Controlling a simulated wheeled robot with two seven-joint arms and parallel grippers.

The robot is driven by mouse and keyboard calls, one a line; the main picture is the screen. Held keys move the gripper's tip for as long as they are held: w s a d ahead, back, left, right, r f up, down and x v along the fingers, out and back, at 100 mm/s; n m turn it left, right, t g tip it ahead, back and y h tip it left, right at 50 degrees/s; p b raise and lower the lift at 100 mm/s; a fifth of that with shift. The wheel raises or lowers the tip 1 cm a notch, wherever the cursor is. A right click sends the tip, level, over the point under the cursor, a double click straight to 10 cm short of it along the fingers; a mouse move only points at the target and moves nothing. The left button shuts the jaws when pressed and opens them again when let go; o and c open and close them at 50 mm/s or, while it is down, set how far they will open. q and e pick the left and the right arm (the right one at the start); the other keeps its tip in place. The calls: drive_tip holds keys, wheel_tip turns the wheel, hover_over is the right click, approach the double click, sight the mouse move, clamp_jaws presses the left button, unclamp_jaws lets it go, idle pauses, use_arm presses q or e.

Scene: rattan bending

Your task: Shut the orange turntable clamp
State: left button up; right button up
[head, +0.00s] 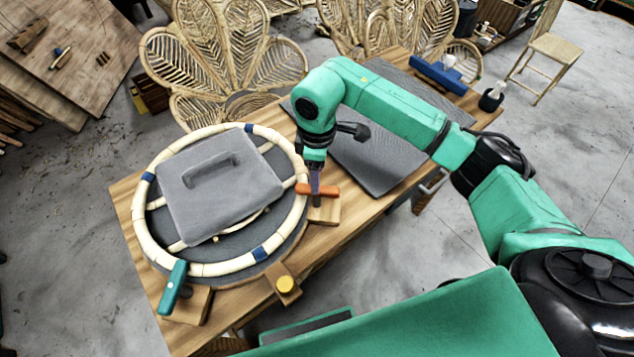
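The orange turntable clamp (328,191) is a bar-shaped handle at the right edge of the round turntable (293,236), above a small wooden block (325,213). The handle lies roughly level, its left end at the rattan ring (151,246). My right gripper (316,188) points down from above at the middle of the orange handle, touching it or very close. Its fingers are narrow and partly hidden, so whether they are open cannot be made out. My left gripper is not in view.
A grey handled pad (225,195) lies on the ring. A dark mat (375,160) covers the table's right part. Rattan chair backs (222,45) stand behind the table.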

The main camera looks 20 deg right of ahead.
wheel_tip(320, 180, up, 10)
drive_tip(key=b, duration=0.1)
drive_tip(key=shift+r, duration=0.2)
